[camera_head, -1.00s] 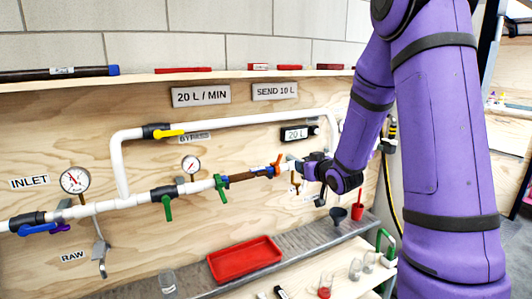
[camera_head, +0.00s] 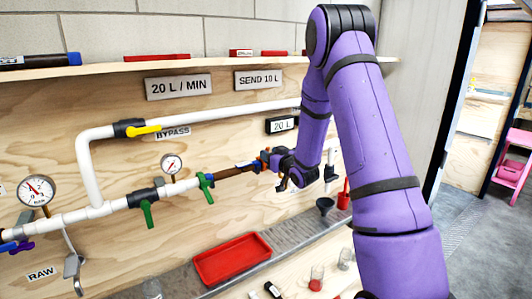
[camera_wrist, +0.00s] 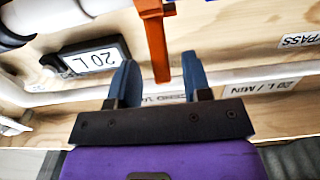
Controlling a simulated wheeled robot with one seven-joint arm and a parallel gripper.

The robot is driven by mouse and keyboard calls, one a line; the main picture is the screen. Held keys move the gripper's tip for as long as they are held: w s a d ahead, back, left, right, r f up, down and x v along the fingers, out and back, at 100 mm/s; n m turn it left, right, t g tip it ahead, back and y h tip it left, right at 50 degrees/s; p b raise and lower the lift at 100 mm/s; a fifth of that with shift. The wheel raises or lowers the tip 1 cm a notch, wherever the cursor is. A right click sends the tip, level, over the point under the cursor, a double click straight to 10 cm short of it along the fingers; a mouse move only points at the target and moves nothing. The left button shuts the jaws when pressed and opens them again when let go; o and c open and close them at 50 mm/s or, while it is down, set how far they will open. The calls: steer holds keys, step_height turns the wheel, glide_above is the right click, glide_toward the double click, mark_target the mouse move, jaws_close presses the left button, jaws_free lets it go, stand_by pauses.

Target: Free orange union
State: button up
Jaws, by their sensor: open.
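The orange union (camera_wrist: 157,45) shows in the wrist view as an orange bar hanging down from the top edge. Its lower end lies between the two blue fingers of my gripper (camera_wrist: 160,65), with a gap on both sides. My gripper is open. In the head view my gripper (camera_head: 268,160) is at the right end of the brown filter pipe (camera_head: 233,174). Only a small patch of the orange union (camera_head: 264,157) shows there, with the rest hidden behind my gripper.
The white bypass pipe (camera_head: 220,117) runs above, and the black 20 L display (camera_wrist: 88,60) is close to my gripper. A green-handled valve (camera_head: 206,183) sits left along the line. A red tray (camera_head: 232,258) lies on the ledge below.

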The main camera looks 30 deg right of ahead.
steer(key=shift+w, duration=1.45)
jaws_close()
